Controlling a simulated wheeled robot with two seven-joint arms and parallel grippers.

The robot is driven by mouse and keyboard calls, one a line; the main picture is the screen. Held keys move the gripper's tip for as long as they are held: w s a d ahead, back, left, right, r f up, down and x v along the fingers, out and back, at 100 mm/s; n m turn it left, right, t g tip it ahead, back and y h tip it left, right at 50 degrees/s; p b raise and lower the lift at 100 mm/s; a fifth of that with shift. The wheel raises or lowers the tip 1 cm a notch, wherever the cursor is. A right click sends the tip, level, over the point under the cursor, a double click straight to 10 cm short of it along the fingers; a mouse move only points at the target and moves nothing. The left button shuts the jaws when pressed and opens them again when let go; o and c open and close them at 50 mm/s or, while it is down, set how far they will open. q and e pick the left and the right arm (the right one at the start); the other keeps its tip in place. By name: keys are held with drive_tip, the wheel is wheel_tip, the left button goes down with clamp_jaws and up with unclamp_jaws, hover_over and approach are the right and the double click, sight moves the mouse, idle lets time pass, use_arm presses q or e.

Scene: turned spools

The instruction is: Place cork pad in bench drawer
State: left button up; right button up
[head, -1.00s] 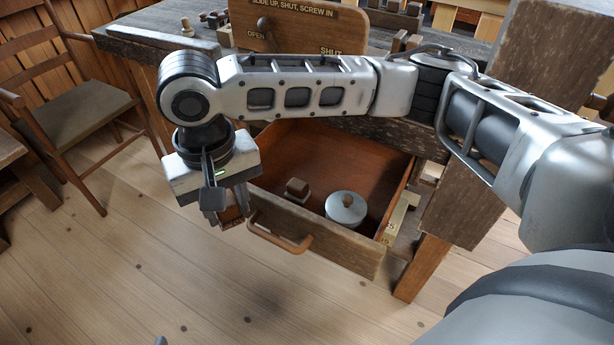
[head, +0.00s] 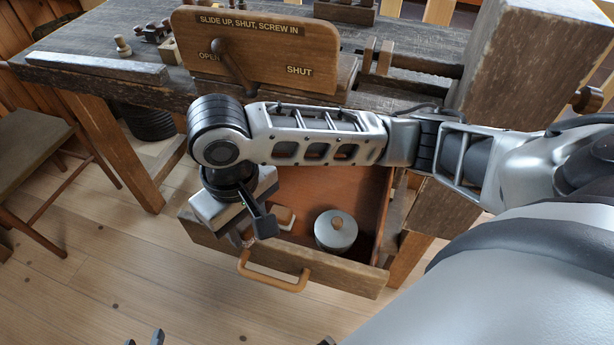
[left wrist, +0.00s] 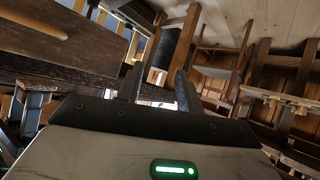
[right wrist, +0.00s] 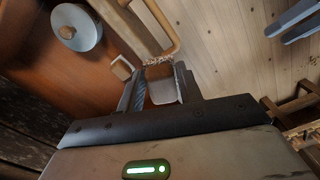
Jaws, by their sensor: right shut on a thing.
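The bench drawer (head: 340,275) is pulled out under the bench, its front panel and handle (head: 272,272) facing me. My right gripper (head: 250,230) is over the drawer's front left part. It is shut on a speckled brown piece, seemingly the cork pad (right wrist: 158,62), which shows between the fingers (right wrist: 158,82) in the right wrist view, close to the drawer front. Most of the pad is hidden in the head view. My left gripper (head: 144,340) is at the bottom edge of the head view, its fingers apart and empty in the left wrist view (left wrist: 160,88).
Inside the drawer are a round grey lidded pot (head: 336,232) with a wooden knob and a small block (head: 285,217). My right forearm spans above the drawer. A wooden sign board (head: 255,50) with a lever stands on the bench (head: 60,50). A chair (head: 30,150) stands left.

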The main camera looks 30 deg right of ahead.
drive_tip(key=shift+s+d, duration=0.35)
drive_tip(key=shift+w+d+f, duration=0.2)
drive_tip(key=shift+f, duration=0.1)
drive_tip(key=w+d+f+b, duration=0.1)
drive_tip(key=w+f, duration=0.2)
drive_tip(key=w, duration=0.1)
drive_tip(key=w+d+f+b, duration=0.1)
drive_tip(key=w+f, duration=0.2)
drive_tip(key=w, duration=0.1)
drive_tip(key=w+d+f+b, duration=0.1)
drive_tip(key=w+f, duration=0.2)
drive_tip(key=w, duration=0.1)
drive_tip(key=shift+w+d, duration=0.15)
drive_tip(key=shift+w, duration=0.1)
drive_tip(key=shift+w+f, duration=0.1)
drive_tip(key=shift+f, duration=0.1)
wheel_tip(320, 180, down, 3)
drive_tip(key=shift+w+d+f+b, duration=0.1)
drive_tip(key=shift+w+b, duration=0.05)
drive_tip(key=shift+b, duration=0.2)
use_arm(q)
drive_tip(key=shift+w+f, duration=0.4)
drive_tip(key=shift+d+r+t, duration=0.1)
drive_tip(key=shift+t, duration=0.2)
use_arm(e)
drive_tip(key=shift+f, duration=0.15)
